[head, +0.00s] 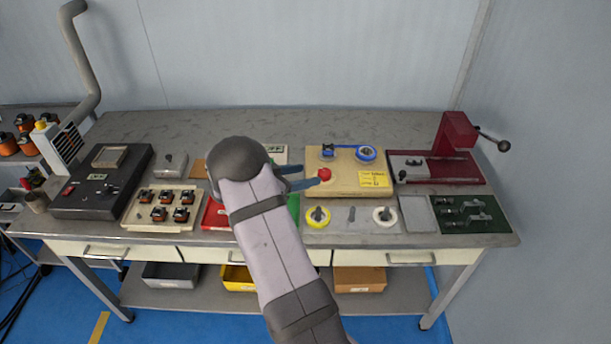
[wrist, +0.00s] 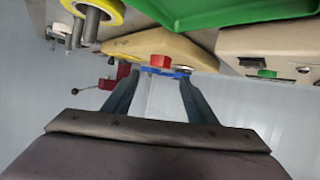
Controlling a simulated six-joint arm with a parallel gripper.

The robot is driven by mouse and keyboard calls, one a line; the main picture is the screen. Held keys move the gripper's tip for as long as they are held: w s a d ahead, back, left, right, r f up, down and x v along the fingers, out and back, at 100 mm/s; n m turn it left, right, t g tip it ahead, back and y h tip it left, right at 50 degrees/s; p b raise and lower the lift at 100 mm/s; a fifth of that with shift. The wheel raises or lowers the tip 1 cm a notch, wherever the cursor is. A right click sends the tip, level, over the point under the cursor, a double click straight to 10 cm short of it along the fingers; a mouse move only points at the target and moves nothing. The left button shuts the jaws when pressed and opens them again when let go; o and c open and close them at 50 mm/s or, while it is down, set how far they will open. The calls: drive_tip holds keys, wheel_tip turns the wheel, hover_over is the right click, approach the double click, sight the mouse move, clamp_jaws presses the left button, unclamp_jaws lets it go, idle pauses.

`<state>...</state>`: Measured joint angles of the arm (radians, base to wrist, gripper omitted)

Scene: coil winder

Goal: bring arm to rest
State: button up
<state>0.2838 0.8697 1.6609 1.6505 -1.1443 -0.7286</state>
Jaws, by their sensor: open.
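My gripper (head: 308,175) is open, with its two blue-grey fingers apart and pointing right over the middle of the workbench. In the wrist view both fingers of my gripper (wrist: 157,84) show, and I see nothing held between them. Beyond them is a tan winder base (head: 345,185) with a red knob (head: 324,174) and blue spool parts (head: 366,153). The fingertips look close to the red knob in the head view; I cannot tell whether they touch. The red knob also shows between the fingers in the wrist view (wrist: 160,60). My arm hides part of the bench.
Yellow tape (head: 317,217) and white tape (head: 384,216) lie in front of the base. A red press (head: 456,135) stands at the right with its lever out. A black device (head: 102,182) and a tray of coils (head: 135,215) are at the left. The back bench strip is clear.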

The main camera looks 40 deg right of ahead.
drive_tip(key=w+a+r+n+t+y, duration=0.4)
drive_tip(key=w+a+n+t, duration=0.2)
drive_tip(key=w+a+t, duration=0.35)
drive_tip(key=s+a+n+y+p, duration=0.15)
drive_tip(key=a+n+y, duration=0.25)
drive_tip(key=a, duration=0.7)
drive_tip(key=s+a+n+y, duration=0.25)
drive_tip(key=a+y, duration=0.25)
drive_tip(key=a, duration=0.5)
drive_tip(key=s+a+f+n+g, duration=0.1)
drive_tip(key=s+a+n+g, duration=0.25)
drive_tip(key=s, duration=0.85)
drive_tip(key=s+a+f+n+g, duration=0.15)
drive_tip(key=s+g, duration=0.35)
drive_tip(key=s, duration=0.8)
wheel_tip(320, 180, down, 12)
drive_tip(key=b, duration=1.2)
drive_tip(key=shift+a+n+y, duration=0.15)
drive_tip(key=shift+n+y, duration=0.15)
drive_tip(key=shift+n, duration=0.15)
